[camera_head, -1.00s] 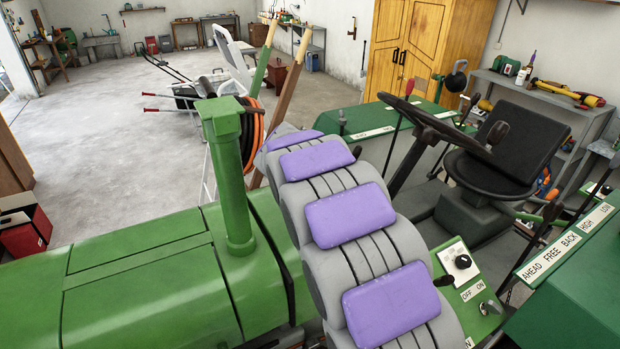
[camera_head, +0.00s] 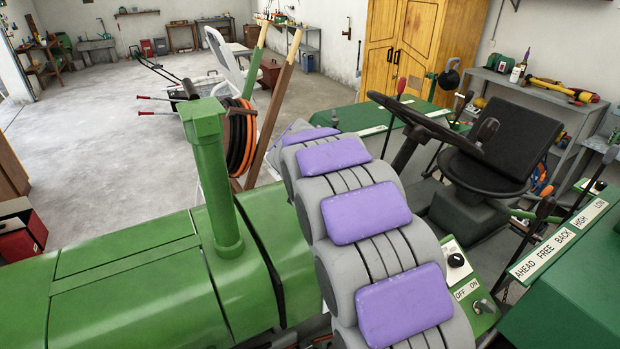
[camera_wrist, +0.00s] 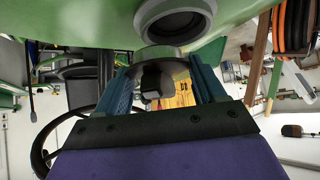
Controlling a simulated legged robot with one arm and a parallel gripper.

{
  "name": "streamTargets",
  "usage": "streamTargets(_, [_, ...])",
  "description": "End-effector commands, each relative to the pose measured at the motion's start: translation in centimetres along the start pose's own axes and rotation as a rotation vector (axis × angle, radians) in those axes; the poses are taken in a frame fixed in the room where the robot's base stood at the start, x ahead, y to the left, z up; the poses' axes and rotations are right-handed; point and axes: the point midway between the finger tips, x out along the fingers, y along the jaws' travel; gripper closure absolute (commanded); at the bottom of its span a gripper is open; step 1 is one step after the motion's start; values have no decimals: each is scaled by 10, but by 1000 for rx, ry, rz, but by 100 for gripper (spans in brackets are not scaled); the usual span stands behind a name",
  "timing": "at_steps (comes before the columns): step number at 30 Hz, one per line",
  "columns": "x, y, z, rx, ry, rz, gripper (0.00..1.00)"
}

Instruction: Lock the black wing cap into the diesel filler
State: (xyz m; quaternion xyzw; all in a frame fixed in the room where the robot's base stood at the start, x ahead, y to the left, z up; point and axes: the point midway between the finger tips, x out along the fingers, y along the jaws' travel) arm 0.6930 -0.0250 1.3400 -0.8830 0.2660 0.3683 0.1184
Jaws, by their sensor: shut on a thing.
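In the wrist view, my gripper (camera_wrist: 163,72) is shut on the black wing cap (camera_wrist: 155,82), with one blue finger on each side of it. The cap's dark wing points toward my palm and its round grey rim faces away. The round diesel filler (camera_wrist: 176,24) with its dark opening sits on a green surface just past the cap. The cap and the filler lie close together, with the cap a little left of the opening's middle. I cannot tell if they touch. In the head view my own arm hides the gripper, cap and filler.
The green tractor hood (camera_head: 130,280) with an upright green exhaust pipe (camera_head: 214,180) is left of my arm. The steering wheel (camera_head: 425,125), black seat (camera_head: 510,135) and lever panel (camera_head: 560,240) are at the right. Open floor lies at the back left.

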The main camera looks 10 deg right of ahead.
Motion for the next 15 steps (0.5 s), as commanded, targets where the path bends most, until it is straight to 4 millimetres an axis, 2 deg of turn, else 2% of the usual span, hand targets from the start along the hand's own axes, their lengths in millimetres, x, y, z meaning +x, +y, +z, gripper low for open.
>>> streamTargets(10, [-6, -14, 6, -9, 8, 5, 62])
streamTargets(15, [-6, -13, 5, -8, 7, 5, 62])
